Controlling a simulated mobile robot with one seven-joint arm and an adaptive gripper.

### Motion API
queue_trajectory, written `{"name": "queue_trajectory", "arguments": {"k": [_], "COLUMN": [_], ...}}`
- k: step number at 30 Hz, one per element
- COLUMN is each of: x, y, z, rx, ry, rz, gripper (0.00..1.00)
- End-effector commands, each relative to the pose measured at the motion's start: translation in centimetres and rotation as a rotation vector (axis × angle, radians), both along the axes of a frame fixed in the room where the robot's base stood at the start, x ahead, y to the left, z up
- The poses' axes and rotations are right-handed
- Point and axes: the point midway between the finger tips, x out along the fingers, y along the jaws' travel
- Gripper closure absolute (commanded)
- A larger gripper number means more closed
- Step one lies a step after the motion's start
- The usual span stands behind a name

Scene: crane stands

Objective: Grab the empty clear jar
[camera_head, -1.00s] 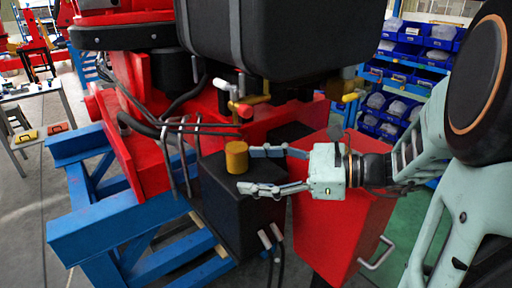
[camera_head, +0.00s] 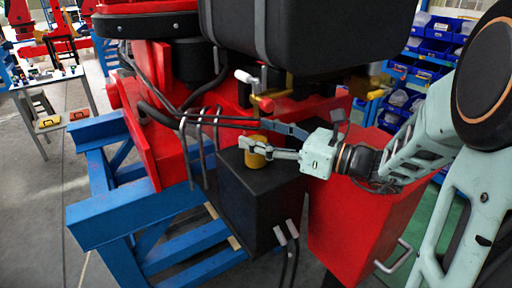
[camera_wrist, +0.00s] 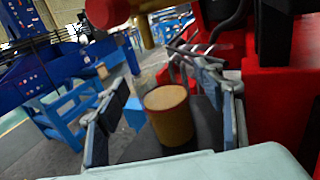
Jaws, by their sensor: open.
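An amber-brown cylinder (camera_head: 254,160) stands upright on top of a black box (camera_head: 262,208). It looks solid-coloured, with a paler round top, and I cannot tell whether it is a clear jar or empty. No plainly clear jar stands out in either view. My gripper (camera_head: 254,135) is open, with its fingers reaching from the right on either side of the cylinder. The near finger covers part of it in the head view. In the wrist view the cylinder (camera_wrist: 169,118) sits between the two spread fingers, with gaps beside it.
Thin bent rods and black hoses (camera_head: 200,130) rise just left of the box. A red machine with a large black tank (camera_head: 310,35) overhangs behind. A red cabinet (camera_head: 355,215) stands right of the box. A blue steel frame (camera_head: 120,215) lies left.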

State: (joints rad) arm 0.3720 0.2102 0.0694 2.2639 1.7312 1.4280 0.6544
Motion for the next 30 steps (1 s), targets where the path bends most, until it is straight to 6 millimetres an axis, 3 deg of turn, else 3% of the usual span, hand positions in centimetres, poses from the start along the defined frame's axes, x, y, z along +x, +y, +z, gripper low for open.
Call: {"name": "queue_trajectory", "arguments": {"k": [3, 11, 24, 30], "x": [0.54, 0.65, 0.64, 0.65], "y": [0.99, 1.15, 1.11, 1.12], "z": [-0.04, -0.06, -0.04, 0.02], "rx": [0.000, 0.000, 0.000, 0.001], "ry": [0.001, 0.001, 0.000, 0.000], "rz": [0.001, -0.001, -0.001, -0.001], "gripper": [0.38, 0.39, 0.88, 0.89]}}
